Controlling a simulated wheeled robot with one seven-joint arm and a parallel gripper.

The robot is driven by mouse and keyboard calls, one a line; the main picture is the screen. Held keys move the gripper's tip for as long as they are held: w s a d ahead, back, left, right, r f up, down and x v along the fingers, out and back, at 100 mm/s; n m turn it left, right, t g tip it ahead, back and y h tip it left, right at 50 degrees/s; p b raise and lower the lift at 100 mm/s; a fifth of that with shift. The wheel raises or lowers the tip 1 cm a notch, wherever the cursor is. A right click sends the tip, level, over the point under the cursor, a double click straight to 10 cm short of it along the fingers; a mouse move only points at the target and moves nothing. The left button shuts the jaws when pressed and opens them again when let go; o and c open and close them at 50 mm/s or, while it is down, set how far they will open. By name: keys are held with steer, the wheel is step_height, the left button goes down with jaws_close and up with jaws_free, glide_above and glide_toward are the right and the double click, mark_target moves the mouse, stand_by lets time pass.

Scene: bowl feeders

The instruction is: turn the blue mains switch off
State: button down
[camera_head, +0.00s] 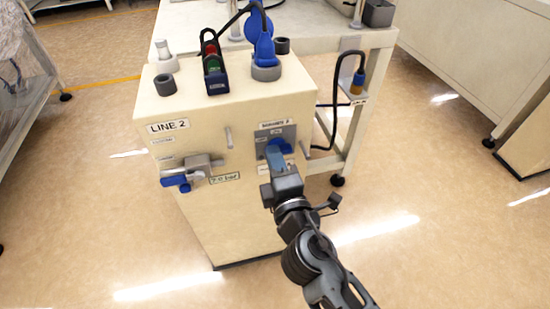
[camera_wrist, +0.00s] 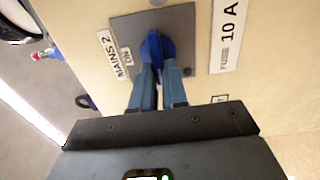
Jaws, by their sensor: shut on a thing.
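The blue mains switch (camera_head: 276,147) sits on a grey plate (camera_head: 290,131) on the front of the cream LINE 2 cabinet. In the wrist view the blue switch knob (camera_wrist: 153,48) stands on the grey plate (camera_wrist: 181,22), beside labels reading "MAINS 2" and "ON". My gripper (camera_head: 277,158) reaches the switch from the front. In the wrist view my gripper (camera_wrist: 158,68) has its two blue-grey fingers closed on the knob. The fingers hide part of the knob and the lower part of the plate, so other position marks cannot be read.
A blue-handled valve (camera_head: 176,181) juts out left of the switch. A black box with red and green buttons (camera_head: 213,70) and a blue plug (camera_head: 264,52) stand on the cabinet top (camera_head: 190,87). A black cable (camera_head: 318,108) hangs at right. The floor in front is clear.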

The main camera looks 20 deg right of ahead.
steer(key=shift+a, duration=0.1)
steer(key=c, duration=1.2)
jaws_free()
steer(key=shift+o, duration=0.2)
steer(key=shift+s, duration=0.1)
steer(key=s, duration=0.7)
steer(key=shift+s+b, duration=0.35)
steer(key=shift+b, duration=0.1)
